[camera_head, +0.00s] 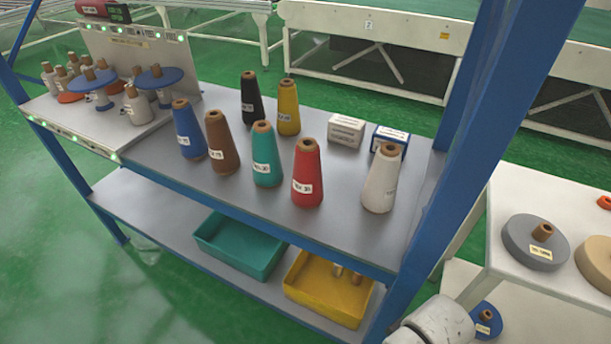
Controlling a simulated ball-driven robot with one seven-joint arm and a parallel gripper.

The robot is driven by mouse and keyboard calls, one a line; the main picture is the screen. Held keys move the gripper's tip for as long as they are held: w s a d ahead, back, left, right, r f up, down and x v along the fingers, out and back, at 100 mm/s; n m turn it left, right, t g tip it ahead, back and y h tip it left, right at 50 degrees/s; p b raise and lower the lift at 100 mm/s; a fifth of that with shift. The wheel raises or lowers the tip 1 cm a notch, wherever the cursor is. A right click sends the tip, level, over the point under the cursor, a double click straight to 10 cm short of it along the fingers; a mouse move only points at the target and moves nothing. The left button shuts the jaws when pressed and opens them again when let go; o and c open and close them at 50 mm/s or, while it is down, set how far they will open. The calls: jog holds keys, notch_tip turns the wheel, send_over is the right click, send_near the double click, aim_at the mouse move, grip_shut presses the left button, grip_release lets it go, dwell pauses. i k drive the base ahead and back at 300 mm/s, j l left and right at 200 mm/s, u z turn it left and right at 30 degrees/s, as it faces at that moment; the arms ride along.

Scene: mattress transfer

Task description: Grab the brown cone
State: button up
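The brown cone (221,143) stands upright on the grey top shelf (340,226). It is between the blue cone (188,131) on its left and the teal cone (266,156) on its right. It has a white label on its front and a tan tip. My gripper is not in the frame. A pale rounded part of my arm shows at the bottom right, well apart from the cone.
Black (251,98), yellow (288,108), red (306,175) and white (381,180) cones share the shelf, with two small boxes (345,130). A blue post (455,180) rises at right. Teal (238,246) and yellow (327,290) bins sit below.

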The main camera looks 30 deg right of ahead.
aim_at(224, 159)
jog(key=i+j+u, duration=0.3)
jog(key=i+j, duration=0.4)
jog(key=j, duration=0.15)
